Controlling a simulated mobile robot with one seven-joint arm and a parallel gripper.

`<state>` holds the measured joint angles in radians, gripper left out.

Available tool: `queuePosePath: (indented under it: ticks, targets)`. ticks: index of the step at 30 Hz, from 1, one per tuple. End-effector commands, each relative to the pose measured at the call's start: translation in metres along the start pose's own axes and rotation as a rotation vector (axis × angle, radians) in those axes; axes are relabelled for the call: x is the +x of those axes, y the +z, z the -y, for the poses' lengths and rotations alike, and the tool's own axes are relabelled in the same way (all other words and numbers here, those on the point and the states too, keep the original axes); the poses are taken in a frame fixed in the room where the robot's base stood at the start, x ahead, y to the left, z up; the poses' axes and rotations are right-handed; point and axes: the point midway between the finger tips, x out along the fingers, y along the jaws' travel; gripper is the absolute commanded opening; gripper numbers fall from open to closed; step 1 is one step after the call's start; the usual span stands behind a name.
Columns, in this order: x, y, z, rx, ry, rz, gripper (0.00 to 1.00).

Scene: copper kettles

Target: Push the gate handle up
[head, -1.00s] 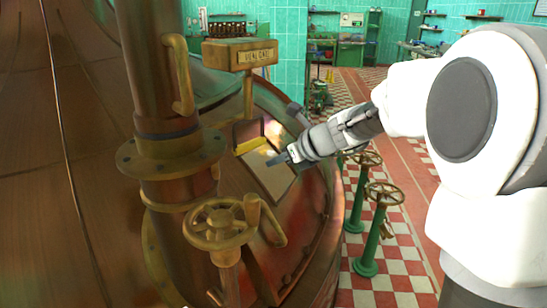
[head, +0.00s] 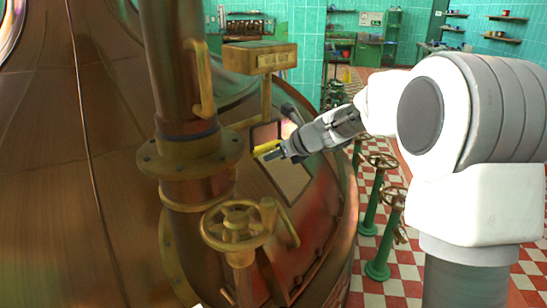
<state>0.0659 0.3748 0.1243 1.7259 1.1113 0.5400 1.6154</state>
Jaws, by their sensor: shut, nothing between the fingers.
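The gate handle (head: 266,147) looks like a short yellow bar on the lower edge of a small dark framed panel (head: 265,134), above the copper kettle's sloping side. My gripper (head: 272,157) is shut and empty, reaching in from the right. Its fingertips are just below the yellow bar, very close to it. I cannot tell whether they touch. A pale rectangular plate or opening (head: 290,181) lies on the kettle just below my fingers.
A brass handwheel (head: 236,225) stands in front on the left, beside a thick copper pipe (head: 180,80). A brass sign box (head: 260,57) on a post is above the panel. Green-stemmed valves (head: 385,240) stand on the checkered floor to the right.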

Motion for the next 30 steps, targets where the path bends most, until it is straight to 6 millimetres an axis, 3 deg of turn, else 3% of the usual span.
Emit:
queuePosePath:
  ticks: [8, 24, 30]
  targets:
    - [-0.006, 0.007, 0.000, 0.000, 0.000, 0.000, 0.00]
    - [-0.046, 0.061, 0.000, -0.002, -0.002, 0.005, 0.00]
    - [-0.048, 0.064, 0.000, -0.002, -0.002, 0.005, 0.00]
